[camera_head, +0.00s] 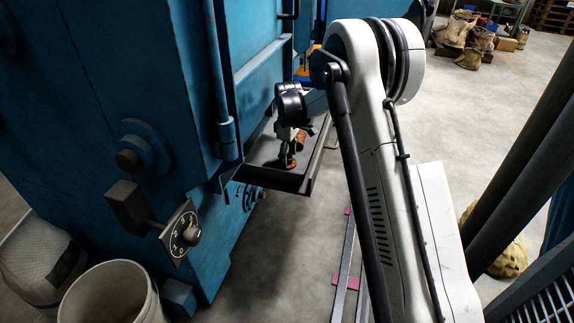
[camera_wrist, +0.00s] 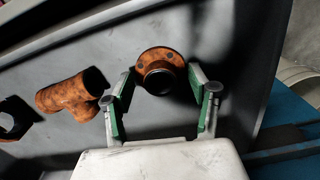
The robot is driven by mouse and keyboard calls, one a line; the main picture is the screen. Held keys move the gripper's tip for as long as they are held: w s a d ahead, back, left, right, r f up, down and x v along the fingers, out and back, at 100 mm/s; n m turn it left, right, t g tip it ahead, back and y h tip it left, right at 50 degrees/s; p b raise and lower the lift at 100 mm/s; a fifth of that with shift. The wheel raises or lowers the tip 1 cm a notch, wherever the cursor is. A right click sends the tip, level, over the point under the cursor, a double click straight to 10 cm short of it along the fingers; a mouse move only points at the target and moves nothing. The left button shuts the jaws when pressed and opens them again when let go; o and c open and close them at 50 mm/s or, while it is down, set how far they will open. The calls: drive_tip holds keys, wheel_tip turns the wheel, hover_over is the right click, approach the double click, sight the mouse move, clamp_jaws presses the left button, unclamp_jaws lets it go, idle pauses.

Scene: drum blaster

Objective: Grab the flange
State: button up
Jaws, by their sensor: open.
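The flange is a rusty orange part with a round bolt-holed plate and a dark open neck. In the wrist view the flange (camera_wrist: 160,68) stands on a dark metal tray (camera_wrist: 205,30), just beyond and between my gripper's fingertips. My gripper (camera_wrist: 163,90) is open, with a green-padded finger on either side of the flange; I cannot tell whether either touches it. In the head view my gripper (camera_head: 291,145) is low over the tray (camera_head: 262,178), and the flange (camera_head: 288,162) shows small and partly hidden below it.
A rusty pipe tee (camera_wrist: 72,94) lies left of the flange on the tray, with another dark-mouthed rusty part (camera_wrist: 14,118) farther left. The blue machine (camera_head: 110,90) stands close beside the tray. A pale bucket (camera_head: 112,292) stands at the lower left.

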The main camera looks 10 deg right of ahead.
drive_tip(key=shift+f, duration=0.55)
drive_tip(key=shift+c, duration=0.5)
clamp_jaws()
drive_tip(key=shift+r, duration=0.1)
